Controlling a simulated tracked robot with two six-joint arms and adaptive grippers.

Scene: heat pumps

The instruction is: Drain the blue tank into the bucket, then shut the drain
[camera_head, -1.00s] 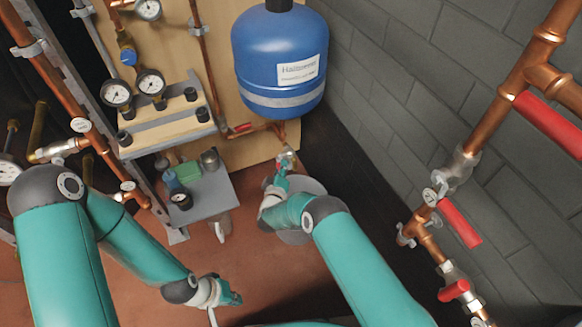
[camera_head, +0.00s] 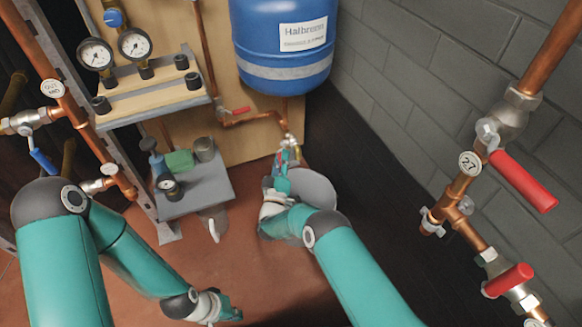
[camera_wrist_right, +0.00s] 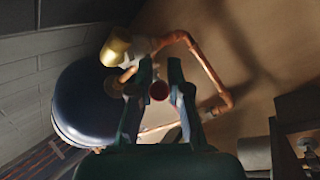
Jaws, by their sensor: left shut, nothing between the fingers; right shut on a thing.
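The blue tank (camera_head: 280,25) hangs on the wooden board at the top middle. It shows dark at the left in the right wrist view (camera_wrist_right: 80,105). A copper pipe leads from below it to the drain valve (camera_head: 290,142). My right gripper (camera_head: 284,160) is at this valve, shut on its red handle; a red round end (camera_wrist_right: 159,90) shows between the fingers in the right wrist view. A grey round bucket (camera_head: 318,188) stands beneath, partly hidden by my right arm; its contents cannot be made out. My left gripper (camera_head: 232,312) is shut and empty, low over the floor.
A small grey table (camera_head: 210,190) with a gauge, a green block and a cup stands left of the bucket. Gauges sit on a shelf (camera_head: 155,108) above. Copper pipes with red-handled valves (camera_head: 520,180) run along the right. Red-brown floor is clear around the left gripper.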

